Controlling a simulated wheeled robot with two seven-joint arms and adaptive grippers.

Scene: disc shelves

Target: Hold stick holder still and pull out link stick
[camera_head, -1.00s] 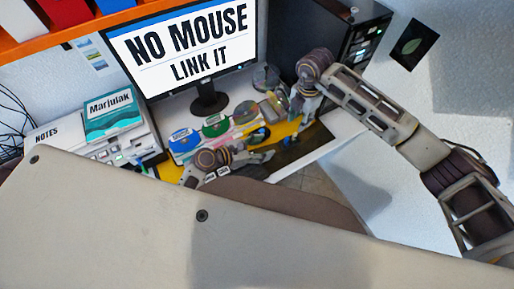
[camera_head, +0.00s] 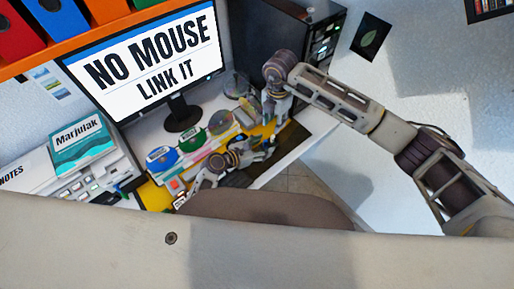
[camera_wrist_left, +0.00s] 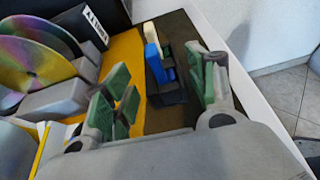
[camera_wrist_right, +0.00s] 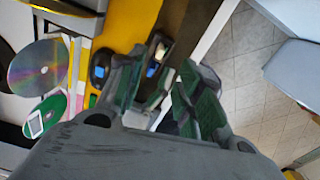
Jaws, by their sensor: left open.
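The black stick holder (camera_wrist_left: 169,91) stands on the dark strip of the desk in the left wrist view. A blue stick (camera_wrist_left: 152,62) and a cream stick (camera_wrist_left: 151,33) rise from it. My left gripper (camera_wrist_left: 160,100) is open, with its green-padded fingers on either side of the holder, apparently not touching it. The holder also shows in the right wrist view (camera_wrist_right: 158,46), ahead of the fingertips. My right gripper (camera_wrist_right: 168,80) is open and apparently empty above the desk. In the head view, my left gripper (camera_head: 263,152) and right gripper (camera_head: 272,112) are close together; the holder is not clear there.
Discs in stands (camera_wrist_left: 38,62) line the yellow mat (camera_wrist_left: 128,50) beside the holder. A monitor (camera_head: 150,55) reads "NO MOUSE LINK IT". A black computer tower (camera_head: 285,45) stands at the back. The desk's white edge (camera_wrist_left: 235,75) is close to the holder, with floor beyond.

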